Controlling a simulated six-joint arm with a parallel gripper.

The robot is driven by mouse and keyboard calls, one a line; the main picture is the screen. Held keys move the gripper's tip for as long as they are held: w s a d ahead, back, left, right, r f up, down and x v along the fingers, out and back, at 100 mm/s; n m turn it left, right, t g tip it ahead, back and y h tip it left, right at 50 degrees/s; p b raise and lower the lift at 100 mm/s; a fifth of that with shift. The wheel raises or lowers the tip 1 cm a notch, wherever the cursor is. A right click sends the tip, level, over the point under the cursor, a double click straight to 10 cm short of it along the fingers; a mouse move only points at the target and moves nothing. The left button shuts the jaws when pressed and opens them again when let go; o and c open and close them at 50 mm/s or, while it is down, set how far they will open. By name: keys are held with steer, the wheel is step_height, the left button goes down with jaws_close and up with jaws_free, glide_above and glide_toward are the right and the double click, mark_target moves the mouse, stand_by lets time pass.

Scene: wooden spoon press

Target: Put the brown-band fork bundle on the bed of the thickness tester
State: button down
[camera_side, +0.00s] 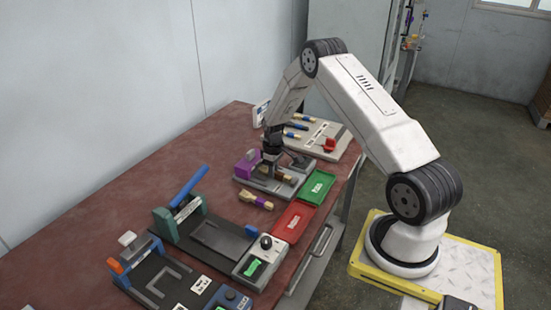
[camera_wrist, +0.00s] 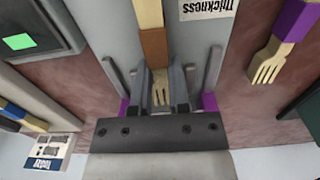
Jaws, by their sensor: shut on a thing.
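The fork bundle with the brown band (camera_wrist: 153,45) is pale wood, its prongs (camera_wrist: 160,92) pointing towards my gripper's palm in the wrist view. My gripper (camera_wrist: 160,84) is shut on it near the prongs. The thickness tester (camera_side: 243,180) has a grey base and a purple head (camera_side: 246,160); its label (camera_wrist: 208,8) shows upside down at the top of the wrist view. In the side view my gripper (camera_side: 272,165) is low over the tester, with the bundle over the grey bed. I cannot tell whether the bundle touches the bed.
A purple-band fork bundle (camera_wrist: 280,45) lies on the table beside the tester. A green tray (camera_side: 317,187) and a red tray (camera_side: 293,222) stand near the table's front edge. A blue-handled press (camera_side: 188,188) is nearer the camera. A board with several bundles (camera_side: 328,135) lies behind.

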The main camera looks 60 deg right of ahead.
steer(key=c, duration=0.6)
jaws_free()
steer(key=shift+r, duration=0.2)
steer(key=shift+r, duration=5.95)
steer(key=s+a+r+t, duration=0.1)
steer(key=s+a+r, duration=0.15)
steer(key=a, duration=0.65)
steer(key=s+a+r, duration=0.2)
steer(key=a+r, duration=0.1)
steer(key=a, duration=0.5)
steer(key=shift+t, duration=0.8)
steer(key=s+a, duration=1)
steer(key=a, duration=0.1)
steer(key=shift+s+r, duration=0.25)
steer(key=shift+r, duration=0.05)
